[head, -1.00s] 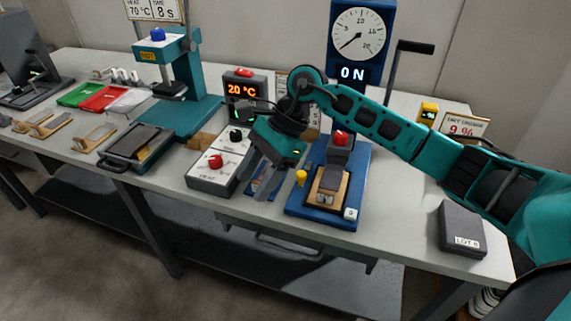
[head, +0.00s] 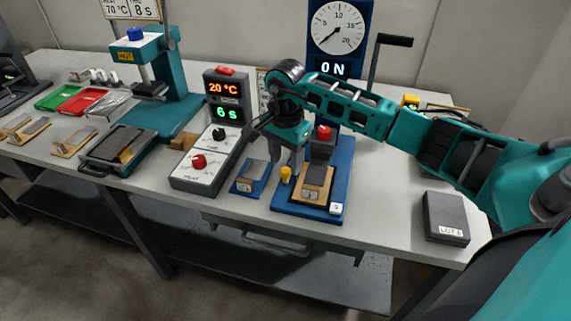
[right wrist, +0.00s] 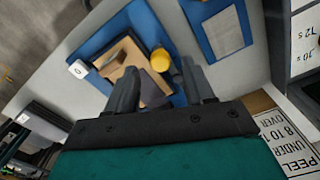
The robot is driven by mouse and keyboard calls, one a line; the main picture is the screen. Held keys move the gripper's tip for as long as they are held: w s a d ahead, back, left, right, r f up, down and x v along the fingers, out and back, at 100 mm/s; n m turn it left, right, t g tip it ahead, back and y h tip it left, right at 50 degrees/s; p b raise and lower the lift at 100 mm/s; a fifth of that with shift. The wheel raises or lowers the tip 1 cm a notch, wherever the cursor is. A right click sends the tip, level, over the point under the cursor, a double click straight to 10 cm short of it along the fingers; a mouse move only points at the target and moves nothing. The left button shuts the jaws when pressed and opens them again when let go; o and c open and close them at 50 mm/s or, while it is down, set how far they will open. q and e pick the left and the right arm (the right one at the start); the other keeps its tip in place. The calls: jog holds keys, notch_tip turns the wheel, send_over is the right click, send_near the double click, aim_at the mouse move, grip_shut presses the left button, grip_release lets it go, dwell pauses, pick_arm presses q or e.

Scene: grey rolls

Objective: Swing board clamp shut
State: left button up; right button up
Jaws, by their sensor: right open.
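A blue test stand (head: 340,180) stands at the front of the bench, with a wooden board (head: 327,178) bearing a grey strip on its base. A yellow knob (head: 286,172), likely the clamp's handle, stands at the board's left side. My right gripper (head: 289,156) is open, pointing down just above the yellow knob. In the right wrist view the knob (right wrist: 160,60) shows between the two spread fingertips (right wrist: 160,72), and I see no contact. The fingers hide part of the wooden board (right wrist: 122,58). I cannot tell the clamp's exact position. My left gripper is out of view.
A small blue plate (head: 251,180) with a grey piece lies left of the stand. A control box (head: 205,165) with a red knob is further left. A red button (head: 323,132) is behind the board. A grey LOT 6 block (head: 446,216) lies right, with clear bench between.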

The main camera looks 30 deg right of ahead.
jog(key=shift+f, duration=1.25)
jog(key=shift+c, duration=0.5)
grip_shut()
